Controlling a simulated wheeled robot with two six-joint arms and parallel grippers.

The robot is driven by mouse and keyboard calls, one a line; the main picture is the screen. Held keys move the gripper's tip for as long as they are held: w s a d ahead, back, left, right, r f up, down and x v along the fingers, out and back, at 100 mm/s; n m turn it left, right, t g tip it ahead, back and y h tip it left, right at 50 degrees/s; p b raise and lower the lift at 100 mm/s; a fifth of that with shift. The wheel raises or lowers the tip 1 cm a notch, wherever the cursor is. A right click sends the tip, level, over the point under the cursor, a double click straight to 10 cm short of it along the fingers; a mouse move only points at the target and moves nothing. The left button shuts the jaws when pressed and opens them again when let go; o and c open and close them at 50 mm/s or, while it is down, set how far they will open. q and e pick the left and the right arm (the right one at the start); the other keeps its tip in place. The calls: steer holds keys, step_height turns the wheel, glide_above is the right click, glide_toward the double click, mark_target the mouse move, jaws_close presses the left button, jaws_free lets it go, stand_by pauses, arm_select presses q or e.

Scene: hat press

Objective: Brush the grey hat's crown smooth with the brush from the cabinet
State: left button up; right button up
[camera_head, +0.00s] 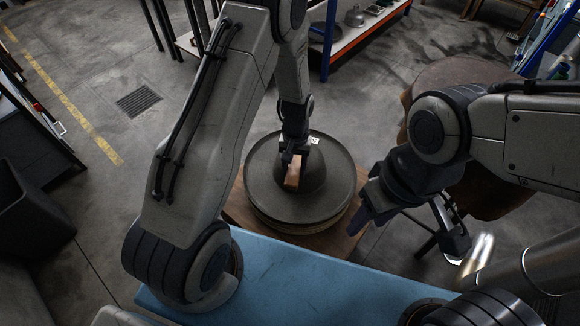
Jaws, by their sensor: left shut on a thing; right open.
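The grey hat (262,190) lies brim down on a wooden table (238,213), its rounded crown in the middle. My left gripper (294,158) is above the crown, shut on a brush (293,172) with a brown wooden body. The brush is at the crown's front face; I cannot tell whether it touches the felt. The gripper and brush hide part of the crown. My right gripper (372,212) is open and empty, to the right of the hat's brim. The cabinet cannot be made out for certain.
A brown leather-like piece (455,80) stands at the right, behind my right arm. A shelf with a red edge (350,42) holds metal items at the back. A dark bin (30,215) stands at far left.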

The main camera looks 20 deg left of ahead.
arm_select(q)
steer(key=shift+d, duration=0.4)
steer(key=shift+r, duration=0.15)
step_height(320, 180, up, 8)
steer(key=p, duration=0.6)
steer(key=shift+p, duration=0.3)
